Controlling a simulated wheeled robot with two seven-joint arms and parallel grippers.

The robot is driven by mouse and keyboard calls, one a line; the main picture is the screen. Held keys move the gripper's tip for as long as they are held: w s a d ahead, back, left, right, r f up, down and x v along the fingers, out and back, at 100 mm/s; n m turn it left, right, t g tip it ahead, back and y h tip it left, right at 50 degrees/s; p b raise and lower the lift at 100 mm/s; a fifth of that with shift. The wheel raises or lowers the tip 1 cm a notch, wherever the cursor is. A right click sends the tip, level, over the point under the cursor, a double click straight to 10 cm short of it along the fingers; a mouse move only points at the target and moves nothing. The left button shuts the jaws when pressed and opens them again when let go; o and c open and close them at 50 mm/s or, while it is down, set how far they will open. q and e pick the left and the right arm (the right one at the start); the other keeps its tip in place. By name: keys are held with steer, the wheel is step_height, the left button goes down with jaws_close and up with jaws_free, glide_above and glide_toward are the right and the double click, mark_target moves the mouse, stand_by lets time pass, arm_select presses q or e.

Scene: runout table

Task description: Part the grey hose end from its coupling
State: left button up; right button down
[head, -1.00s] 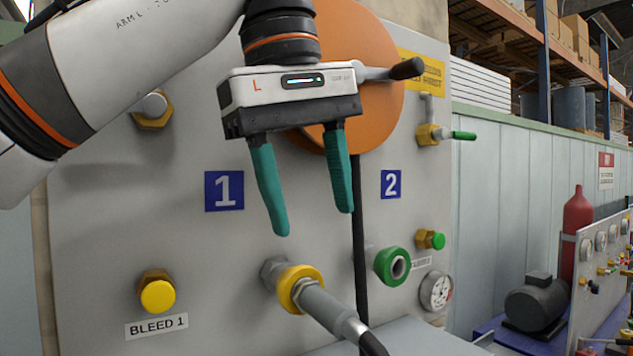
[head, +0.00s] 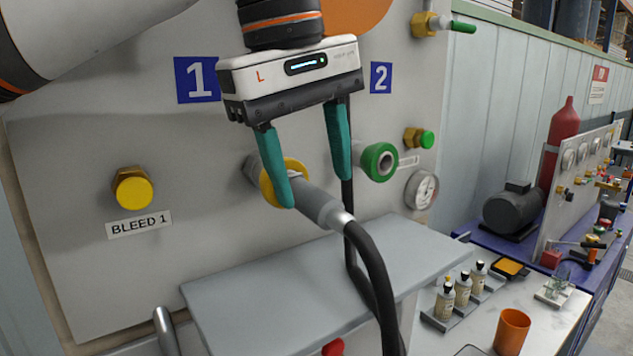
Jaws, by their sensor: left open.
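The grey hose end (head: 322,207) sits in the yellow-collared coupling (head: 268,184) on the panel under label 1. A black hose (head: 376,270) runs from it down to the right. My left gripper (head: 311,190) is open, with its teal fingers pointing down at the hose end. The left finger overlaps the yellow collar in the picture, and the right finger is just right of the hose end. I cannot tell whether the fingers touch it. My right gripper is not in view.
A green-ringed coupling (head: 378,162) is open and empty under label 2. A yellow bleed knob (head: 132,188) is at left and a gauge (head: 421,190) at right. A grey shelf (head: 270,295) juts out below. Bottles (head: 445,300) and an orange cup (head: 511,332) stand at lower right.

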mark_target(321, 196)
arm_select(q)
steer(key=shift+x, duration=0.9)
steer(key=shift+d+f, duration=0.15)
steer(key=shift+f, duration=0.35)
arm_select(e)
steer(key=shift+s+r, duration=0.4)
arm_select(q)
jaws_close()
steer(key=c, duration=0.8)
jaws_free()
jaws_close()
steer(key=shift+s+d+f, duration=0.1)
steer(key=shift+s+d, duration=0.05)
steer(key=shift+s, duration=0.1)
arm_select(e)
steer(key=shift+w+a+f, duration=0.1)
